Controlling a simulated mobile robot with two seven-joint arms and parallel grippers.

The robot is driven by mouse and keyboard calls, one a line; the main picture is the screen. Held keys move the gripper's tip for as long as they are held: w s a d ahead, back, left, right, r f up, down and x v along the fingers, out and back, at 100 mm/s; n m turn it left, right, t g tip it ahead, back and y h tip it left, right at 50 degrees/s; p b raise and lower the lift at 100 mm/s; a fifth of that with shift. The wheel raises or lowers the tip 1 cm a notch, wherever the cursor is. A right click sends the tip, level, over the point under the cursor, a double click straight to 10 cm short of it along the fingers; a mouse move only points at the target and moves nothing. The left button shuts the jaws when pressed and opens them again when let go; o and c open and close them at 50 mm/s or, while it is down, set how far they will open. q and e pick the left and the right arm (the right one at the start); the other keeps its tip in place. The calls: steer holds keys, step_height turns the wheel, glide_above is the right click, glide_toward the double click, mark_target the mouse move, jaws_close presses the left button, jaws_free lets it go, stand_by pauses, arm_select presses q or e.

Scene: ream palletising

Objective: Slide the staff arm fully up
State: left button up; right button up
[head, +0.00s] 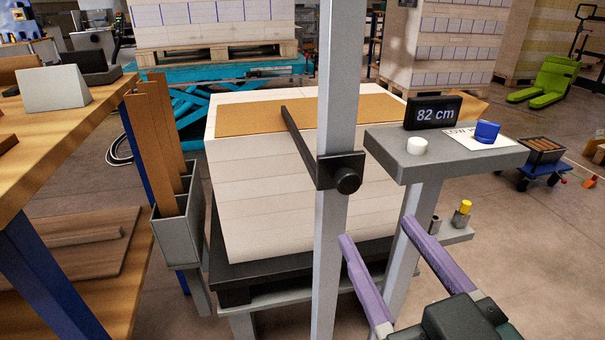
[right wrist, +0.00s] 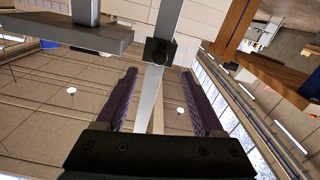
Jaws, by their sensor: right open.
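The staff (head: 332,90) is a tall grey upright post in front of the white ream stack. Its black staff arm (head: 299,134) reaches back toward the stack top from a black collar with a round knob (head: 346,180). The collar sits partway up the post, near the stack's top level. My right gripper (head: 378,230), with purple fingers, is open and empty below and right of the knob, apart from it. In the right wrist view the knob (right wrist: 160,51) and post show beyond and between the open fingertips. My left gripper is not in view.
A grey side shelf (head: 445,158) right of the post holds an "82 cm" display (head: 433,113), a white puck and a blue item. The ream stack (head: 290,190) has a brown sheet on top. A bin of brown boards (head: 178,238) and a wooden table stand left.

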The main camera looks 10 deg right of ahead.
mark_target(350, 187)
steer(key=w+b, duration=0.1)
steer(key=w, duration=0.8)
steer(key=shift+w+a+r, duration=0.1)
steer(key=shift+w, duration=0.1)
jaws_close()
stand_by(1.0)
